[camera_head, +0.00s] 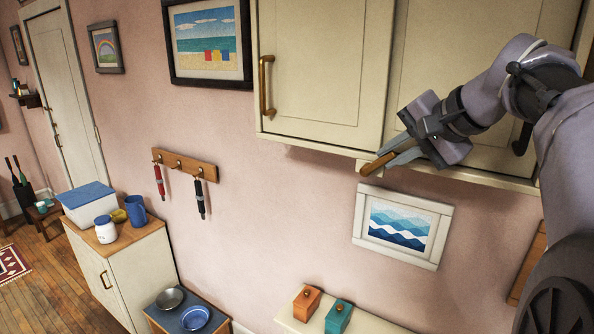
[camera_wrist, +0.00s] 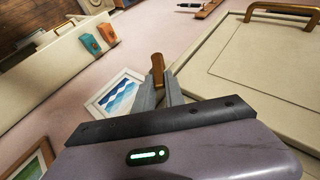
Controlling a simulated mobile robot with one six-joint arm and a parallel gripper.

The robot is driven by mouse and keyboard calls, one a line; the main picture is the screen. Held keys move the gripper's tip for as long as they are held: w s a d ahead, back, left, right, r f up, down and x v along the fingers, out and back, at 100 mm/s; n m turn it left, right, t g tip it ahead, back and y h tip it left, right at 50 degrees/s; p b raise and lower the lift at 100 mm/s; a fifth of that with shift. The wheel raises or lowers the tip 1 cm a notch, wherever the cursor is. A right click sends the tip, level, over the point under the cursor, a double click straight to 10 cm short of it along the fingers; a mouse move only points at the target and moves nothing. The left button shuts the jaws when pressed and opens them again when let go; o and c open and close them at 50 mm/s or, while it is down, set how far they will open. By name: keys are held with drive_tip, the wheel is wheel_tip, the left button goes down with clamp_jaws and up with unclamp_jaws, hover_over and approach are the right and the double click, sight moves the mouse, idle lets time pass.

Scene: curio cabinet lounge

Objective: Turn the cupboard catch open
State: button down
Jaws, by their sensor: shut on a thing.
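The cupboard catch (camera_head: 374,166) is a small brown wooden bar at the lower edge of the cream wall cupboard (camera_head: 310,75), below the doors. It also shows in the wrist view, where the catch (camera_wrist: 157,66) sticks out past the fingertips. My gripper (camera_head: 391,158) is shut on the catch, with one grey finger on each side of it; the wrist view shows the gripper (camera_wrist: 161,88) too. The fingers hide part of the catch. Both cupboard doors look closed.
A framed wave picture (camera_head: 399,228) hangs on the pink wall just below the catch. A dark handle (camera_head: 522,138) is on the right door, near my arm. An orange box (camera_head: 306,303) and a teal box (camera_head: 338,317) stand on a ledge lower down.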

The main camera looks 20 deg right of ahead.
drive_tip(key=f+t+y+b, duration=0.1)
drive_tip(key=t+b, duration=0.1)
drive_tip(key=b, duration=0.4)
drive_tip(key=s+d+f+m+t+y+b, duration=0.1)
drive_tip(key=f+t+b, duration=0.1)
drive_tip(key=b, duration=0.4)
drive_tip(key=f+m+t+y+b, duration=0.1)
drive_tip(key=f+t+b, duration=0.1)
drive_tip(key=b, duration=0.4)
drive_tip(key=shift+s+d+f+t+y, duration=0.15)
drive_tip(key=shift+s+t+y, duration=0.15)
drive_tip(key=shift+t, duration=0.3)
drive_tip(key=shift+m+b, duration=0.3)
drive_tip(key=c, duration=1.4)
unclamp_jaws()
